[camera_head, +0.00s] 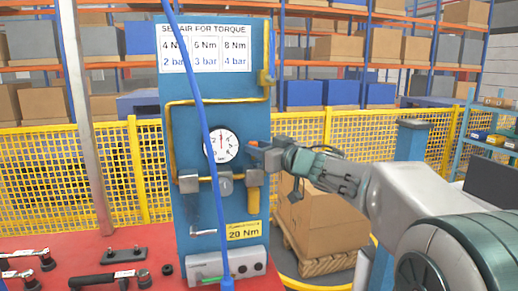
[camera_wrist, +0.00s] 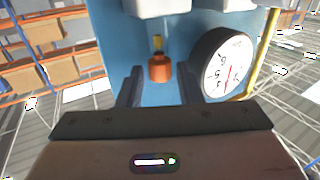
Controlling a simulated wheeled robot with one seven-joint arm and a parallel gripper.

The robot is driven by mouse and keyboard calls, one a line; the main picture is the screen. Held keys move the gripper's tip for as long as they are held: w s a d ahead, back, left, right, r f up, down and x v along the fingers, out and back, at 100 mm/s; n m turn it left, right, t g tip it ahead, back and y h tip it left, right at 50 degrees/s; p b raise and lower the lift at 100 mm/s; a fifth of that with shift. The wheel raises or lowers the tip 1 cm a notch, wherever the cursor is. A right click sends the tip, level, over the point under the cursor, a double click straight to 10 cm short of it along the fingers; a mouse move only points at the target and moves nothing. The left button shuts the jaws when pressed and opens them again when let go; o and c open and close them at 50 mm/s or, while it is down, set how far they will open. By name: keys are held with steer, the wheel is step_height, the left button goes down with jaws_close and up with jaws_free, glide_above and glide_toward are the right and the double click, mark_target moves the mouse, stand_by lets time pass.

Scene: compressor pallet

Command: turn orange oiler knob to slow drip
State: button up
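The orange oiler knob (camera_wrist: 160,69) is on the blue panel (camera_wrist: 118,40) in the wrist view, below a small yellow fitting (camera_wrist: 157,42). My gripper (camera_wrist: 159,88) is open, with one dark finger on each side of the knob in the picture. The fingers look apart from the knob, and I cannot tell whether their tips reach it in depth. In the head view my gripper (camera_head: 262,152) is at the panel's right edge, just right of the pressure gauge (camera_head: 221,145). A small orange patch shows there by the gripper; the rest is hidden.
The gauge stands close right of my fingers in the wrist view. Yellow pipes (camera_head: 215,101) run across the panel, and a blue hose (camera_head: 200,110) hangs in front. Tools (camera_head: 110,279) lie on the red table (camera_head: 70,246). A yellow fence (camera_head: 90,158) stands behind.

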steer(key=shift+w+a, duration=0.2)
jaws_close()
